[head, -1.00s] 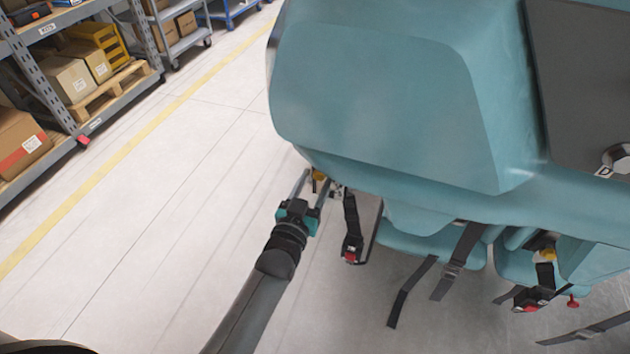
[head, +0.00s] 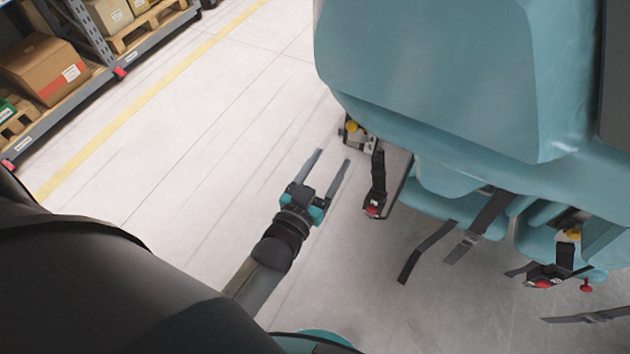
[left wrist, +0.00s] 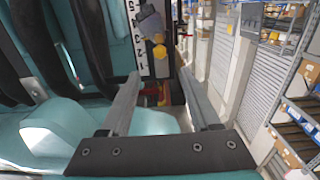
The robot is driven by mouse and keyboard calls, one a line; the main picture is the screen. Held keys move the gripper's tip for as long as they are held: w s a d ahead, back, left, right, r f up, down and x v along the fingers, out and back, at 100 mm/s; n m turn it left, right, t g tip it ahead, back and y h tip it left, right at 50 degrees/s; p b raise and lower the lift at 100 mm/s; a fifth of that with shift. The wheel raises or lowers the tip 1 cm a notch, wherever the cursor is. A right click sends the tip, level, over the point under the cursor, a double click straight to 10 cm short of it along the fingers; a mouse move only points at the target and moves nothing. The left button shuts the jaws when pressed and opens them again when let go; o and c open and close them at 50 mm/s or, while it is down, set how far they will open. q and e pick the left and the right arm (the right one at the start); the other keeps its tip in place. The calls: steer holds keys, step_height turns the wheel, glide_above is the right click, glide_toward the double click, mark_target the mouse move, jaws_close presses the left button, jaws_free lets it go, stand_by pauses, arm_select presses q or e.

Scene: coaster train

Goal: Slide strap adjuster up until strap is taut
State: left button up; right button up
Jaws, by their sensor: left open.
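Dark straps hang below the teal seat unit (head: 430,70). One strap (head: 490,212) carries a small grey piece that looks like the strap adjuster (head: 469,238); how taut that strap is, I cannot tell. A buckle with a red button (head: 374,209) hangs on a shorter strap nearer my gripper. My left gripper (head: 334,157) is open and empty, left of this buckle and apart from the seat. In the left wrist view its fingers (left wrist: 160,75) frame a gap below a yellow knob (left wrist: 159,52), with dark straps (left wrist: 92,40) to the left. My right gripper is not in view.
A yellow knob (head: 353,127) sits at the seat's lower left corner. Another buckle (head: 545,277) and a loose strap are at the right. Shelves with boxes (head: 45,68) stand at the far left. The pale floor (head: 215,150) between is clear.

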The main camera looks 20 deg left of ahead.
arm_select(q)
steer(key=s, duration=0.5)
steer(key=shift+s+a, duration=0.1)
steer(key=shift+s, duration=0.25)
stand_by(0.3)
